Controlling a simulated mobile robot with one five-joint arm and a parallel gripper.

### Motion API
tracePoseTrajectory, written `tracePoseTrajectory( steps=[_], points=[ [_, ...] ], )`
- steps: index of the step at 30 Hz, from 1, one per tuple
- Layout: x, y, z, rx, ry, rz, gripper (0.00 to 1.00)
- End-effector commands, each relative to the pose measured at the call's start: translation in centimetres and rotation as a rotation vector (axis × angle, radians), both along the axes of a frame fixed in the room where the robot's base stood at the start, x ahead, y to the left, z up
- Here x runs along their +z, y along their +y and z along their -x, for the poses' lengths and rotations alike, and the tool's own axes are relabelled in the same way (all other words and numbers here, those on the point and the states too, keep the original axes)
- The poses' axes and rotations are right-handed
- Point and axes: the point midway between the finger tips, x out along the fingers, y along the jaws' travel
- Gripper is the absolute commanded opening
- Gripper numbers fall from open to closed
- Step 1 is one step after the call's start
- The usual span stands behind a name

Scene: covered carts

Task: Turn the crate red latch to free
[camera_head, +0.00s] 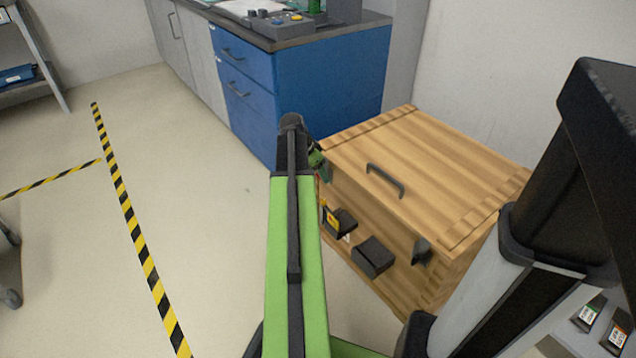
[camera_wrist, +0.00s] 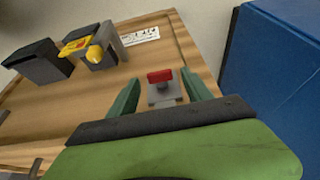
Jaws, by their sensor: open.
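The wooden crate (camera_head: 440,170) stands on the floor against the blue cabinet and the wall. Its red latch (camera_wrist: 160,77) is a small red bar on a grey plate (camera_wrist: 165,97) on the crate's face, lying roughly level across the wrist picture. My gripper (camera_wrist: 158,90) is open, with one teal finger on each side of the latch and plate. I cannot tell whether either finger touches them. In the head view my gripper (camera_head: 317,160) is at the crate's left end, and my arm largely hides the latch there.
A yellow part (camera_wrist: 88,50) sits by dark blocks on the same crate face, beside a white label (camera_wrist: 140,36). The lid has a dark handle (camera_head: 386,180). The blue cabinet (camera_head: 325,90) is close behind my gripper. Open floor (camera_head: 200,230) lies left of my arm.

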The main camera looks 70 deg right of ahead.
Motion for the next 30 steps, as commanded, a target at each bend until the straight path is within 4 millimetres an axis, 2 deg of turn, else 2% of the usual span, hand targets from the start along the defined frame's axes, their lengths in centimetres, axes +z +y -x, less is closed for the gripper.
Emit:
tracePoseTrajectory(
  steps=[1,8,21,25,30],
  points=[
    [-0.45,-0.12,0.06,0.0,0.0,0.0,0.58],
    [-0.2,-0.12,0.07,0.001,0.0,0.0,0.58],
    [-0.22,-0.08,0.02,0.001,0.0,0.0,0.01],
    [-0.26,0.09,0.16,0.001,-0.013,0.008,0.0],
    [-0.38,0.44,0.54,0.0,-0.108,0.067,0.0]
  ],
)
